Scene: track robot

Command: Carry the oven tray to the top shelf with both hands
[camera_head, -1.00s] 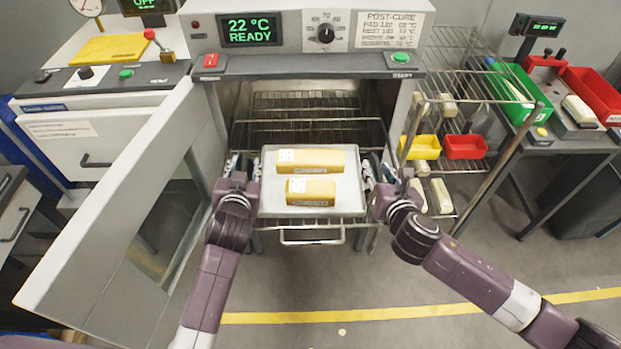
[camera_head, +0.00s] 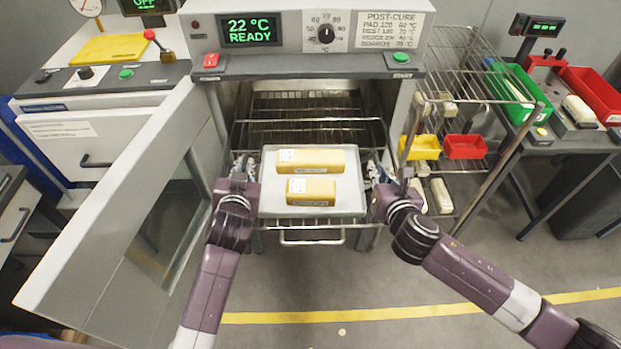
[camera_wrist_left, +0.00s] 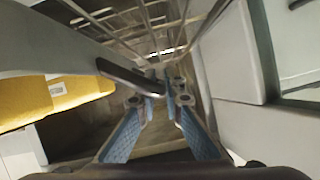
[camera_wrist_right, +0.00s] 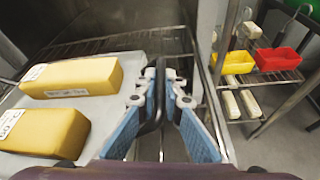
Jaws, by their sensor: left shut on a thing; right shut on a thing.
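The pale oven tray (camera_head: 348,203) is at the mouth of the open oven, above the lower wire rack. Two yellow blocks with white labels lie on it, one farther back (camera_head: 325,160) and one nearer (camera_head: 318,187). My left gripper (camera_head: 243,167) is at the tray's left side, shut on its dark handle (camera_wrist_left: 130,77), which shows in the left wrist view. My right gripper (camera_head: 377,174) is shut on the handle at the right side; that handle (camera_wrist_right: 160,88) shows between the fingers in the right wrist view. The tray looks about level.
A wire shelf (camera_head: 290,132) spans the oven behind and above the tray. The oven door (camera_head: 120,215) hangs open at left, close to my left arm. A wire rack (camera_head: 470,75) with yellow (camera_head: 424,147) and red (camera_head: 465,147) bins stands at right. The floor in front is clear.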

